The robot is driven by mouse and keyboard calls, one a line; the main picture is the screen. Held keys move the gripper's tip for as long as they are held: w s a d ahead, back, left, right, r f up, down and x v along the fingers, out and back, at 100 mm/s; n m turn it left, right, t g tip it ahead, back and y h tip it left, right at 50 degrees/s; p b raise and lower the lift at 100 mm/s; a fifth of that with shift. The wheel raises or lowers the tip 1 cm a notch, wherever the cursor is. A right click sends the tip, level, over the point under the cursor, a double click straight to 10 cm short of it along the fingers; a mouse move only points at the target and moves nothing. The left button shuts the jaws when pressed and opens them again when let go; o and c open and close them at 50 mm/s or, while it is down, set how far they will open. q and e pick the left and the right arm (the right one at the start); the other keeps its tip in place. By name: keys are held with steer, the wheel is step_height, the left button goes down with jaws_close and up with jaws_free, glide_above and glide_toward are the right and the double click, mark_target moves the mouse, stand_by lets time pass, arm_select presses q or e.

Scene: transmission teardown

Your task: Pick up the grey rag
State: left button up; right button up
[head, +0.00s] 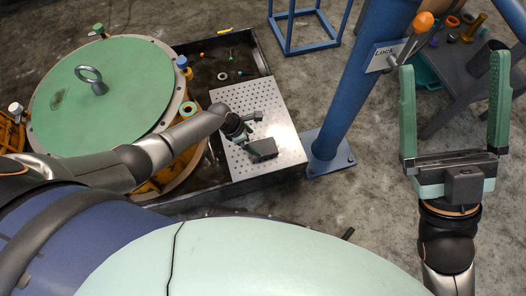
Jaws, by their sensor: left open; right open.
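I cannot make out a grey rag anywhere in the head view. My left gripper (254,134) is low over the perforated metal plate (277,103), seen from above and small. It is open, and its body hides the part of the plate under it; I cannot tell whether it touches anything. My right gripper (453,110) is raised at the right, its two long green fingers spread wide with nothing between them.
A large drum with a green lid (105,88) and ring bolt stands at left beside a dark tray (266,62) holding small parts. A dark bench (462,72) stands at right. Concrete floor is open between.

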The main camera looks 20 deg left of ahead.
mark_target(262, 148)
arm_select(q)
steer(key=shift+d+b+x, duration=0.2)
steer(key=shift+b+x, duration=1.2)
steer(key=shift+x, duration=0.25)
steer(key=shift+d+b+x, duration=0.2)
steer(key=shift+b+x, duration=1.15)
steer(key=shift+x, duration=0.3)
arm_select(e)
step_height(262, 148, down, 7)
steer(key=a, duration=0.1)
steer(key=shift+w+n, duration=0.2)
steer(key=shift+n, duration=0.1)
arm_select(q)
steer(key=shift+w+f, duration=0.1)
arm_select(e)
steer(key=shift+d, duration=0.1)
arm_select(q)
steer(key=c, duration=1.1)
steer(key=shift+r, duration=0.3)
step_height(262, 148, up, 8)
steer(key=p, duration=0.7)
steer(key=shift+r, duration=0.2)
steer(key=shift+r+p, duration=0.65)
steer(key=shift+r, duration=0.15)
arm_select(e)
step_height(262, 148, up, 9)
steer(key=shift+s+d+r+y, duration=0.15)
steer(key=shift+s+d+y, duration=0.15)
steer(key=shift+d, duration=0.15)
